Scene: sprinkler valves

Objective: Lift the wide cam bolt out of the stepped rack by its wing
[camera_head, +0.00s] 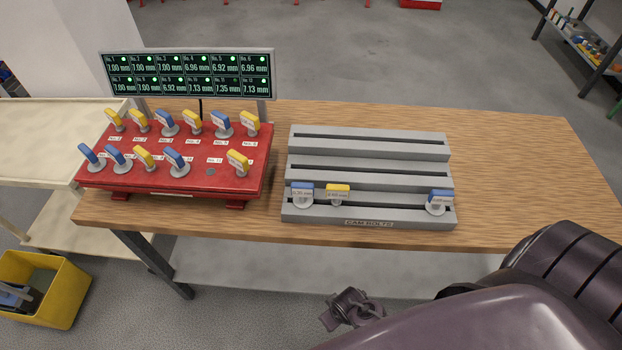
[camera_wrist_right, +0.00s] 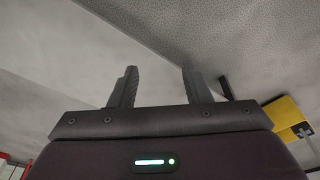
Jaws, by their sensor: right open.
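The grey stepped rack (camera_head: 368,150), labelled for cam bolts, stands on the wooden table in the head view. Its lowest step holds a blue-winged bolt (camera_head: 302,192) at the left, a yellow-winged bolt (camera_head: 338,192) beside it, and another blue-winged bolt (camera_head: 439,199) at the right end. The blue-winged bolts have wider discs than the yellow one; the size labels are too small to read surely. The two upper steps are empty. My right gripper (camera_wrist_right: 160,86) is open and empty in the right wrist view, away from the rack. My left gripper is out of view.
A red block (camera_head: 235,180) with several blue- and yellow-winged bolts stands left of the rack, below a display (camera_head: 190,74). Bare wooden table (camera_head: 520,170) lies right of the rack. A cream cart (camera_head: 45,150) and yellow bin (camera_head: 55,300) are at the left.

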